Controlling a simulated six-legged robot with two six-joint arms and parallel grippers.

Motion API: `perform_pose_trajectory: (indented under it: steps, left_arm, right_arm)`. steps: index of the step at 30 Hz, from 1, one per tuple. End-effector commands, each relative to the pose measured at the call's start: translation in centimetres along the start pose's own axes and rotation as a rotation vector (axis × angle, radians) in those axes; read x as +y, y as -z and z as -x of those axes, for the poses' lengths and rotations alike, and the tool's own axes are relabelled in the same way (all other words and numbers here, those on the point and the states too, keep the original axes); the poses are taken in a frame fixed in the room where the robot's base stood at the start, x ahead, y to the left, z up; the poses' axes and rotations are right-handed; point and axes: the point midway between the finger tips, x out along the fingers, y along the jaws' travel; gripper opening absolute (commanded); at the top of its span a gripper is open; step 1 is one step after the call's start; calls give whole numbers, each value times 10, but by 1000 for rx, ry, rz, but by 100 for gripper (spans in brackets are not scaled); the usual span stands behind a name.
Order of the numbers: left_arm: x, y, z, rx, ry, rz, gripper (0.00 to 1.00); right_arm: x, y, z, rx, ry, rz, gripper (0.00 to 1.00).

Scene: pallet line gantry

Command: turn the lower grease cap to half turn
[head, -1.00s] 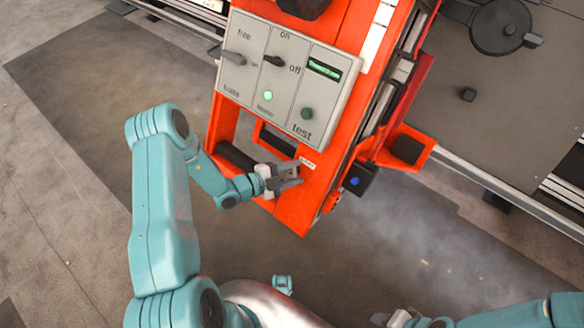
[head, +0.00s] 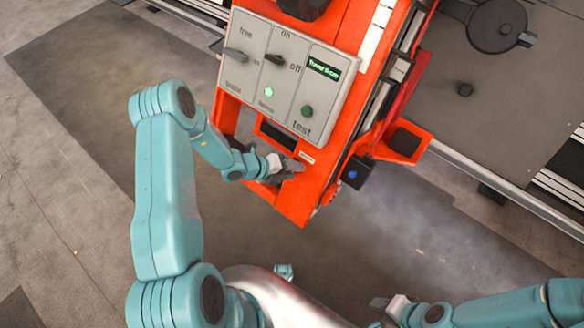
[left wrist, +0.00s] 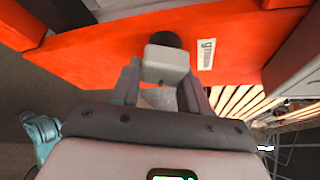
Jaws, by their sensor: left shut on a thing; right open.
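The grease cap (left wrist: 166,62) is a light grey block in front of a dark round part on the orange housing, beside a small white label (left wrist: 206,54) in the left wrist view. My left gripper (head: 292,168) is at the lower front of the orange housing (head: 306,196) in the head view and hides the cap there. In the left wrist view my left gripper (left wrist: 160,84) has its fingers on either side of the cap and is shut on it. The cap's turn angle is hard to read. My right gripper (head: 384,312) is open and empty at the bottom, away from the housing.
A grey panel (head: 285,75) with switches, a lit green lamp (head: 269,92) and a small display (head: 323,68) is above the cap. A black box with a blue button (head: 352,174) sits at the housing's right. The floor below is clear.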

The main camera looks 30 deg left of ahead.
Motion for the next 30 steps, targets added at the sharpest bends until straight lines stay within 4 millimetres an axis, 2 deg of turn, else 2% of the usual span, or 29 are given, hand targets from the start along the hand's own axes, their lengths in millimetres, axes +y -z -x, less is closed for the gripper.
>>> perform_pose_trajectory:
  steps: [5, 11, 24, 30]
  left_arm:
    - [4, 0, 0, 0, -82, -146, 15]
    - [10, -1, -2, -1, -170, -315, 15]
    - [17, -3, -4, -4, -337, -633, 15]
    - [16, -4, -2, -3, -383, -720, 15]
  right_arm:
    - [2, 0, -4, 0, 0, 0, 43]
    - [8, 0, -23, 0, 0, 0, 43]
    - [36, 2, -100, 0, 0, -1, 43]
    - [49, 10, -120, 21, -2, -22, 43]
